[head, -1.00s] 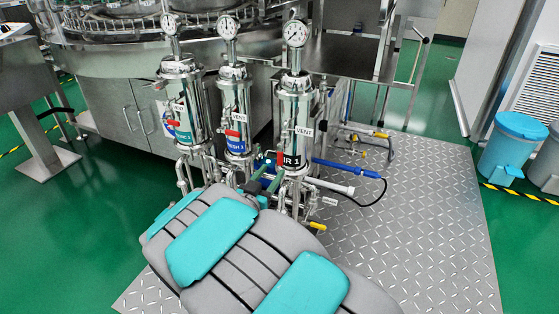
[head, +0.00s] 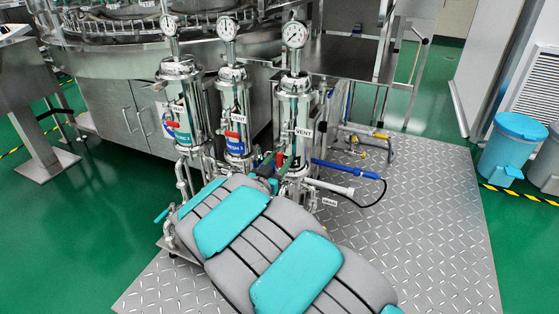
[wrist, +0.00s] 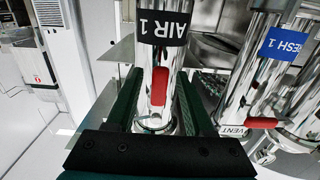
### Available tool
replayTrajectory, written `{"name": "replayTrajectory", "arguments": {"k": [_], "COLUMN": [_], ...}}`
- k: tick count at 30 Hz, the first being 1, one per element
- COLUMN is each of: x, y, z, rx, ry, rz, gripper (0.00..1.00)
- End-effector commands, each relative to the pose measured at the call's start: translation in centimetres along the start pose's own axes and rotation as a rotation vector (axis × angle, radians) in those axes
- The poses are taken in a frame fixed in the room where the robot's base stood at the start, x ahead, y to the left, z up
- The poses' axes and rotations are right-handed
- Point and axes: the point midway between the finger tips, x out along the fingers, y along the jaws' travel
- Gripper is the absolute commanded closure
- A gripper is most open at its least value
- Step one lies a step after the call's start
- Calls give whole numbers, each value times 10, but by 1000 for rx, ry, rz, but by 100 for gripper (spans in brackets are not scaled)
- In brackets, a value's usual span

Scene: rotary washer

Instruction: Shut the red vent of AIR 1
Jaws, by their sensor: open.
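The AIR 1 filter housing (head: 297,105) is the right one of three steel housings. Its black AIR 1 label (wrist: 163,27) and red vent handle (wrist: 160,86) are clear in the wrist view. The handle lies lengthwise along the housing. In the head view the red handle (head: 279,159) is small, and the label is mostly hidden by my arm. My gripper (wrist: 160,95) is open, with one dark green finger on each side of the housing and the red handle between them. I cannot tell whether either finger touches. My gripper also shows in the head view (head: 268,166), partly hidden by my arm.
The FRESH 1 housing (wrist: 262,62) stands beside AIR 1, its red handle (wrist: 262,122) set crosswise. A third housing (head: 184,105) stands farther left. Pipes and a blue-handled hose (head: 345,170) run right of AIR 1. The metal floor plate (head: 430,215) is clear at right.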

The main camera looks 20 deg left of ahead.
Motion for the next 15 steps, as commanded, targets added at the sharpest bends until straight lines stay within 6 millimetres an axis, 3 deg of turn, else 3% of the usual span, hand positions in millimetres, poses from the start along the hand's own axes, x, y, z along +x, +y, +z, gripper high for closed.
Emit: {"name": "replayTrajectory", "arguments": {"k": [5,15], "x": [0,0], "y": [0,0], "z": [0,0], "rx": [0,0], "ry": [0,0], "rz": [0,0], "gripper": [50,88]}}
